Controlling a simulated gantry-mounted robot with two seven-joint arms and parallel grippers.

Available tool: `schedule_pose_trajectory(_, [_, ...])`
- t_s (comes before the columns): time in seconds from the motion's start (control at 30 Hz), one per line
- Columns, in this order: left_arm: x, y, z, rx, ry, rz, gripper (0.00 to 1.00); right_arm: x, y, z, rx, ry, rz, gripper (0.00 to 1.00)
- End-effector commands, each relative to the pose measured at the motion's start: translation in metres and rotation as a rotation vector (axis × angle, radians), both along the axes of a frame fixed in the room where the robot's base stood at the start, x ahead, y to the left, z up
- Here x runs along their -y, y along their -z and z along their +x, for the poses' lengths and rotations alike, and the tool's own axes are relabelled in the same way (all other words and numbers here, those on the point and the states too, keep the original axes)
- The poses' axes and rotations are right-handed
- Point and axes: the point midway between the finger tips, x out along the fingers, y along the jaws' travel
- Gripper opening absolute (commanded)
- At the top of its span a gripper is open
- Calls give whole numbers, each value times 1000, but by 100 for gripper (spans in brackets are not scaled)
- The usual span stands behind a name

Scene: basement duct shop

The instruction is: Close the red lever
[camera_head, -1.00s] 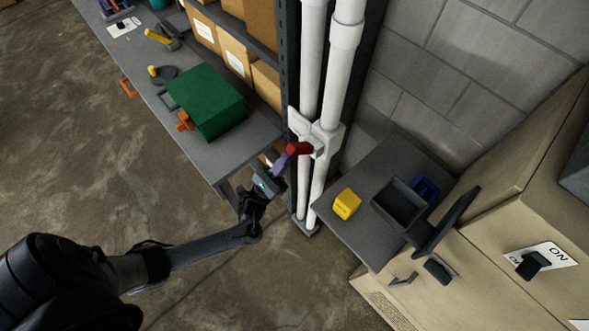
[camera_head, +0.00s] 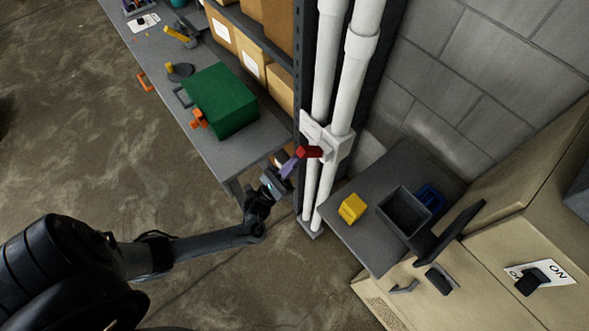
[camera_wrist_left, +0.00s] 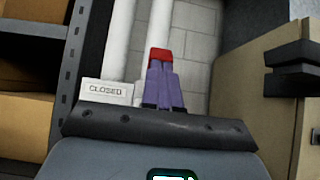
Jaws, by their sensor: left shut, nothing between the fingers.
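The red lever (camera_head: 311,152) sits on a white valve body on the vertical white pipes. It also shows in the left wrist view (camera_wrist_left: 160,56), just beyond my fingertips. My left gripper (camera_head: 292,164) is shut and empty, its purple fingers together at the lever's left end. In the left wrist view the fingers (camera_wrist_left: 162,78) point at the lever and overlap its lower edge. I cannot tell whether they touch it. A white plate reading CLOSED (camera_wrist_left: 105,91) is left of the fingers. My right gripper is not in view.
A grey workbench with a green box (camera_head: 221,99) stands left of the pipes (camera_head: 352,75). A shelf with cardboard boxes is behind it. To the right, a dark surface holds a yellow block (camera_head: 352,208) and a grey bin (camera_head: 404,211). A beige cabinet (camera_head: 470,262) stands at far right.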

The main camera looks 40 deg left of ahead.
Motion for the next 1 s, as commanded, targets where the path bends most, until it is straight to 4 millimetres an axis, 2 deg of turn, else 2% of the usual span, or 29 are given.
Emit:
schedule_pose_trajectory(0.2, [0,34,-18,-14,3,2,0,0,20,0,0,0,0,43])
schedule_pose_trajectory(0.5, [-7,76,-60,-15,2,1,0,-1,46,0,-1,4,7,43])
schedule_pose_trajectory(0.73, [-10,93,-80,-14,1,2,0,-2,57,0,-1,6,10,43])
schedule_pose_trajectory(1.0, [-11,97,-86,-13,3,2,0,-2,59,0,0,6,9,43])
